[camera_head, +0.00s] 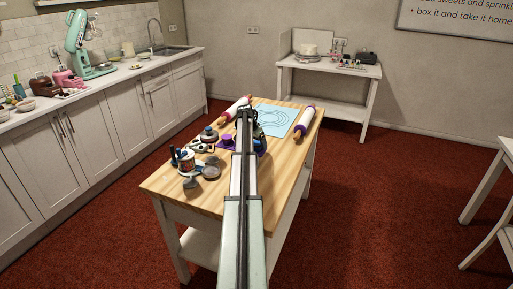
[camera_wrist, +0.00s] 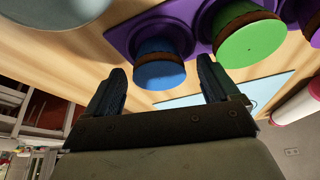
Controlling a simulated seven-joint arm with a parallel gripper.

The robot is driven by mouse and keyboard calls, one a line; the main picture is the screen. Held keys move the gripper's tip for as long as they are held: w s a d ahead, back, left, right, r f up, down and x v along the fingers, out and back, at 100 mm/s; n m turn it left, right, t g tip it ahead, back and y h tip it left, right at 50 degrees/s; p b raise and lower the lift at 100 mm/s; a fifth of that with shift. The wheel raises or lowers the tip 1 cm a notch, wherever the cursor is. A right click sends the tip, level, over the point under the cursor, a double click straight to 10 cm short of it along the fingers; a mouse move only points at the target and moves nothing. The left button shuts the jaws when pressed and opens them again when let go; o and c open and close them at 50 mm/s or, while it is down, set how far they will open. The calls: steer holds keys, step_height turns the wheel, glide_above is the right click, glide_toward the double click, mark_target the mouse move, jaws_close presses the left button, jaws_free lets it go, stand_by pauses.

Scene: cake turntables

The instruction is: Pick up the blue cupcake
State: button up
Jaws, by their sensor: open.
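The blue cupcake (camera_wrist: 160,70) shows in the wrist view, standing in the purple tray (camera_wrist: 122,30) beside a green cupcake (camera_wrist: 250,42). My gripper (camera_wrist: 162,80) is open, with one dark finger on each side of the blue cupcake in the picture. The fingers do not visibly touch it, and I cannot tell how far away it is. In the head view my arm runs over the wooden table and hides much of the purple tray (camera_head: 227,141). The blue cupcake cannot be made out clearly there.
Two rolling pins, one left (camera_head: 236,108) and one right (camera_head: 303,124), flank a light blue mat (camera_head: 278,117) at the table's far end. Jars and small tins (camera_head: 187,161) crowd the left side. The wooden table's (camera_head: 205,200) near part is bare.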

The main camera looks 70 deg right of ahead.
steer(key=shift+f, duration=0.15)
steer(key=c, duration=1.2)
steer(key=shift+o, duration=0.2)
